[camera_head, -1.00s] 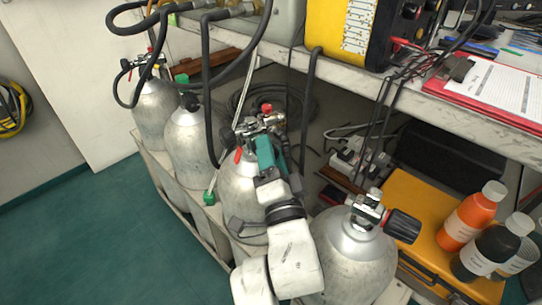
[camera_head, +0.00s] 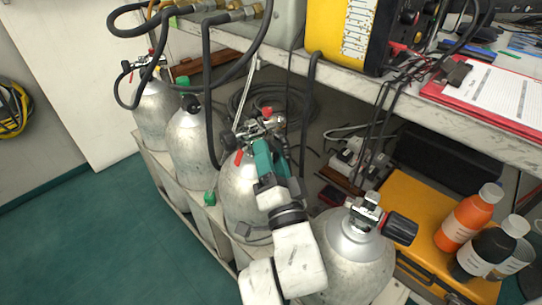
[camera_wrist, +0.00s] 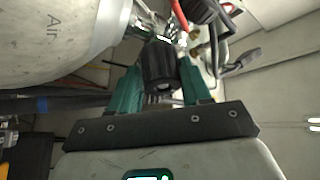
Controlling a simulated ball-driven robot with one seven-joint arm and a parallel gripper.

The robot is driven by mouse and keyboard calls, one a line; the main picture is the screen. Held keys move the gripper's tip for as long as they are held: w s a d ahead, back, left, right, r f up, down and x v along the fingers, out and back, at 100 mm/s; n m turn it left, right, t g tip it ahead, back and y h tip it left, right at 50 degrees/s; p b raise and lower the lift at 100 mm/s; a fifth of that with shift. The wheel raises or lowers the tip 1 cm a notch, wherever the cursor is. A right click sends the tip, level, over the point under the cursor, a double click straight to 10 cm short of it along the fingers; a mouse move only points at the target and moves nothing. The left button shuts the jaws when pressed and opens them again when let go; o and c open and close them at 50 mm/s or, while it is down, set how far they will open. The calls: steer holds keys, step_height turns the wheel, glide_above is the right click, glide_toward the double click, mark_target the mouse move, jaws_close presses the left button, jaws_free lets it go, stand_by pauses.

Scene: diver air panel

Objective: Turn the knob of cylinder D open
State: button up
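Several silver cylinders stand in a row, and no letter on them is readable, so I cannot tell which is D. My gripper (camera_wrist: 160,82) is at the valve of the second cylinder from the front (camera_head: 238,185). In the wrist view its teal fingers stand on either side of a ribbed black knob (camera_wrist: 159,62), close to it; I cannot tell whether they press on it. The cylinder beside that knob, marked "Air" (camera_wrist: 58,35), lies at the upper left. The front cylinder (camera_head: 352,265) has its own black knob (camera_head: 401,228), clear of my gripper.
Black hoses (camera_head: 209,95) hang over the farther cylinders. The bench edge (camera_head: 480,118) and yellow panel (camera_head: 352,35) are above and behind. A yellow case (camera_head: 410,200) with bottles, including an orange one (camera_head: 468,220), is at the right. Green floor (camera_head: 80,240) is clear at the left.

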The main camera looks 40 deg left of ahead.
mark_target(274, 159)
steer(key=o, duration=0.4)
steer(key=shift+c, duration=0.2)
steer(key=shift+d, duration=0.15)
steer(key=p+v, duration=0.3)
steer(key=v, duration=0.2)
steer(key=shift+s+d, duration=0.1)
steer(key=shift+d, duration=0.25)
steer(key=shift+p+v, duration=1.55)
steer(key=shift+v, duration=0.95)
steer(key=shift+s+a+f, duration=0.1)
steer(key=shift+a+f, duration=0.05)
